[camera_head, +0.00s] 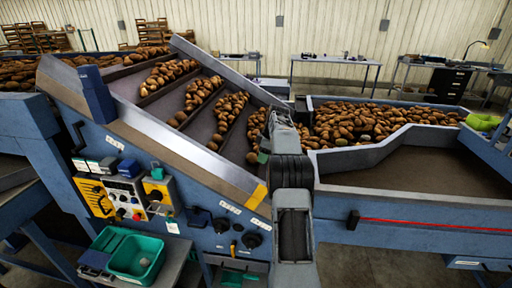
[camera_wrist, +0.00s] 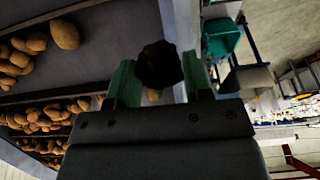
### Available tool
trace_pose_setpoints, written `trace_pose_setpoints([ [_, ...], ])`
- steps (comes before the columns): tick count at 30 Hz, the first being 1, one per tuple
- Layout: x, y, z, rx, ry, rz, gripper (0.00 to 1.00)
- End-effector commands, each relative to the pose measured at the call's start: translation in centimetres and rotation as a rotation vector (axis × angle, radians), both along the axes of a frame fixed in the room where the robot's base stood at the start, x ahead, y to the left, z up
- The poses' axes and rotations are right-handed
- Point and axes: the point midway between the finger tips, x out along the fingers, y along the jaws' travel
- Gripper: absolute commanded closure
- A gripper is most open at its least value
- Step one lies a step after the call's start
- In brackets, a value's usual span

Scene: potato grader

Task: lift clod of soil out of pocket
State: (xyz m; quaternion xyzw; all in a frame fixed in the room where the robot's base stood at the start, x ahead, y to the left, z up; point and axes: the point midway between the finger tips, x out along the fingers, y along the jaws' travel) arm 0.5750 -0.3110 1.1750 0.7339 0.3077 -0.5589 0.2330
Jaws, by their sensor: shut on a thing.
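The clod of soil (camera_wrist: 160,64) is a dark brown, rough lump in the wrist view. It sits between the two green fingers of my gripper (camera_wrist: 160,80), which is shut on it. Behind it lie the sloped grader's dark belt and a lighter potato (camera_wrist: 153,95), partly hidden. Whether the clod touches the belt I cannot tell. In the head view my gripper (camera_head: 264,150) is at the lower right end of the sloped grader (camera_head: 160,125), mostly behind my arm. I cannot make out the clod there.
Dividers split the sloped deck into pockets with rows of potatoes (camera_head: 198,95). A side rail (camera_head: 190,140) edges the deck. A belt with many potatoes (camera_head: 350,120) runs at right. A green bin (camera_head: 136,258) stands on a low bench at lower left; it also shows in the wrist view (camera_wrist: 220,38).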

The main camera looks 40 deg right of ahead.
Motion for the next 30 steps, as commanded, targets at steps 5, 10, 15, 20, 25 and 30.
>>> trace_pose_setpoints([
  [5, -0.6, 1.3, 0.4, -0.001, -0.001, 0.015, 0.78],
  [10, -1.8, 3.5, 0.4, -0.001, -0.001, 0.02, 0.78],
  [15, -3.5, 5.7, 0.3, -0.001, -0.001, 0.019, 0.78],
  [20, -5.0, 7.6, -0.3, -0.003, -0.003, 0.019, 0.78],
  [25, -6.6, 9.7, -0.3, -0.003, -0.003, 0.016, 0.78],
  [30, -8.1, 11.6, -0.2, -0.003, -0.003, 0.015, 0.78],
])
